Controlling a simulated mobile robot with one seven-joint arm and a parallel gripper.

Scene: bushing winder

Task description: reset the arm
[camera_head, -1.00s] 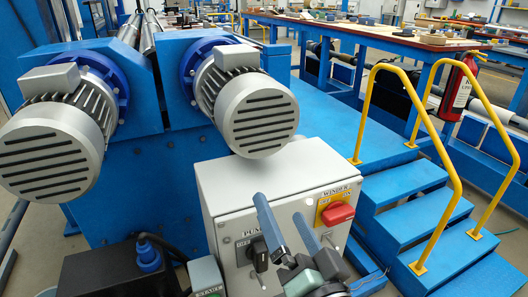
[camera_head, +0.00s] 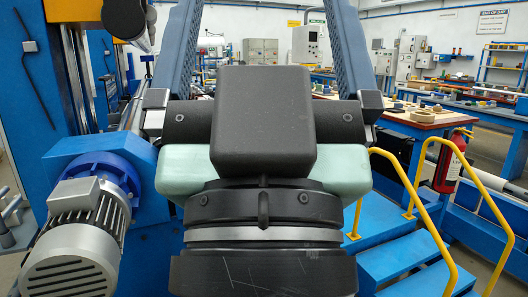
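My gripper (camera_head: 264,20) fills the middle of the head camera view, very close to the lens. Its black body and pale green side parts face me. Its two long blue fingers rise on the left and right, wide apart, and run out at the top edge, so their tips are cut off. I see nothing held between them. The gripper and wrist hide the middle of the winder and the place where the control box stood.
A grey motor with a blue flange (camera_head: 85,230) stands at left on the blue machine. Blue steps (camera_head: 405,268) with yellow handrails (camera_head: 428,222) are at right, near a red fire extinguisher (camera_head: 450,162). Workbenches (camera_head: 425,118) stand behind.

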